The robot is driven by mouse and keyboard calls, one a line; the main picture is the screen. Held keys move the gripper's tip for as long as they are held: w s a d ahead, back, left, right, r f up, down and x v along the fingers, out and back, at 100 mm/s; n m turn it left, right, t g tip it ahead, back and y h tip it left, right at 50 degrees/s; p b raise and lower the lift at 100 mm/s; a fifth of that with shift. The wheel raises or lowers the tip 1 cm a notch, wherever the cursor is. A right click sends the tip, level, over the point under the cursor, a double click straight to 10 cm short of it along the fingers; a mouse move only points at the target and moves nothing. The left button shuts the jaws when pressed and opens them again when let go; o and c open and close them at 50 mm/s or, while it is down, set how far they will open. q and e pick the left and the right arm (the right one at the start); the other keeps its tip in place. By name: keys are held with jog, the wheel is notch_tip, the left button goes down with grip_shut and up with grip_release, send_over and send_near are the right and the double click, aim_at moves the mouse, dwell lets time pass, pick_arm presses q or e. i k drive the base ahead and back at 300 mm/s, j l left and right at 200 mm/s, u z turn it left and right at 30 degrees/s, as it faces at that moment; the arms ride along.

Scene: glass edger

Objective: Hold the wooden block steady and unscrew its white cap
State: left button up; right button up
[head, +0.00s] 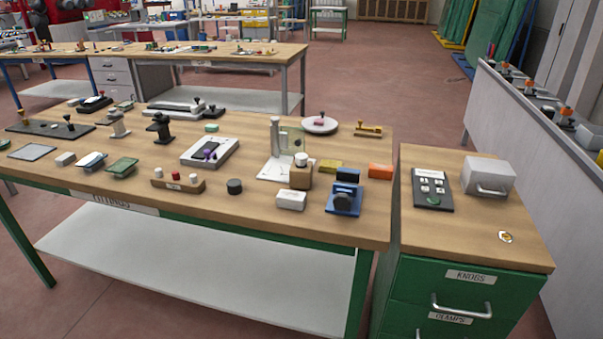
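A wooden block (299,179) with a round white cap (301,159) on top stands upright near the right end of the workbench. A white stand with a clear upright plate (275,150) is just behind and left of it. None of my grippers shows in the head view, and nothing is holding the block or the cap. Whether the cap is fully seated is too small to tell.
A white box (291,200) lies close in front of the block. A blue device (344,200) stands to its right, with yellow (330,167) and orange (380,171) blocks behind. Several fittings crowd the workbench (240,215), whose front strip is clear. A green drawer cabinet (468,290) stands at right.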

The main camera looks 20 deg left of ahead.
aim_at(300, 177)
jog(key=j+z, duration=0.2)
jog(key=z, duration=0.15)
jog(key=j+z, duration=0.15)
jog(key=z, duration=0.2)
jog(key=j+z, duration=0.2)
jog(key=j, duration=0.4)
jog(key=k+j+z, duration=0.2)
jog(key=j, duration=0.35)
jog(key=k+j, duration=0.1)
jog(key=j, duration=0.45)
jog(key=k+j, duration=0.1)
jog(key=j, duration=0.4)
jog(key=k+j+z, duration=0.1)
jog(key=j, duration=0.45)
